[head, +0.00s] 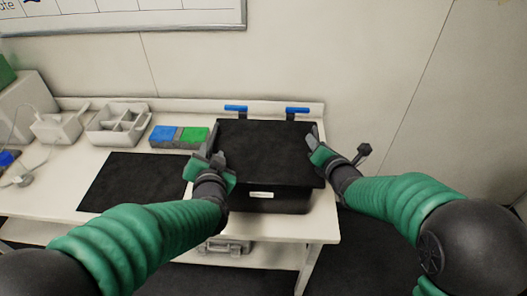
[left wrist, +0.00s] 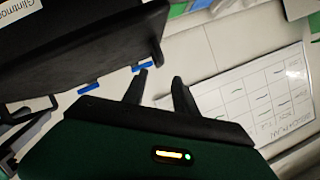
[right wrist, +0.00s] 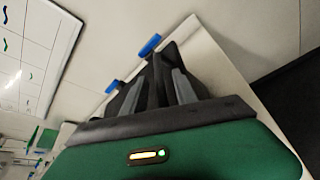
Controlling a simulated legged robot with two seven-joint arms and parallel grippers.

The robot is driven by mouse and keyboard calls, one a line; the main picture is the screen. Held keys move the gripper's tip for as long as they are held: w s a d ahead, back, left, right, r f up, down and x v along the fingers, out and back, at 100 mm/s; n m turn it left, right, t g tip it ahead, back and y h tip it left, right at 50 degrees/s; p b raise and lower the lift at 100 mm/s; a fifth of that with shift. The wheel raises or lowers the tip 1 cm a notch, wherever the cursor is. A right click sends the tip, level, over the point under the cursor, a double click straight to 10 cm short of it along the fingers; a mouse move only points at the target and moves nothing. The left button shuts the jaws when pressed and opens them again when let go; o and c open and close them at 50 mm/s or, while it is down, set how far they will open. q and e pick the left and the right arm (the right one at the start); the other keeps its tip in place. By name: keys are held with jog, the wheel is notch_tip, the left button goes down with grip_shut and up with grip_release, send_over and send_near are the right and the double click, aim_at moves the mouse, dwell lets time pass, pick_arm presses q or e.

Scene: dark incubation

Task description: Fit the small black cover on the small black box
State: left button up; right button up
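The small black cover (head: 268,148) lies over the small black box (head: 265,203) on the table in the head view. The box's front wall shows below it, with a small white label. Whether the cover is fully seated cannot be told. My left gripper (head: 217,160) is at the cover's left edge; in the left wrist view its fingers (left wrist: 160,85) are apart with nothing between them, beside a black wall with a label. My right gripper (head: 315,140) is at the cover's right edge; in the right wrist view its fingers (right wrist: 158,80) are apart, with black material between and beyond them.
Two blue clips (head: 236,108) sit behind the box. A black mat (head: 130,180), a blue and green block set (head: 180,135) and white bins (head: 118,123) stand to the left. A grey case (head: 228,246) is on the lower shelf. The table's right edge is close to the box.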

jog(key=v, duration=0.9)
jog(key=shift+s+d, duration=0.2)
jog(key=shift+s, duration=0.15)
jog(key=shift+s, duration=0.1)
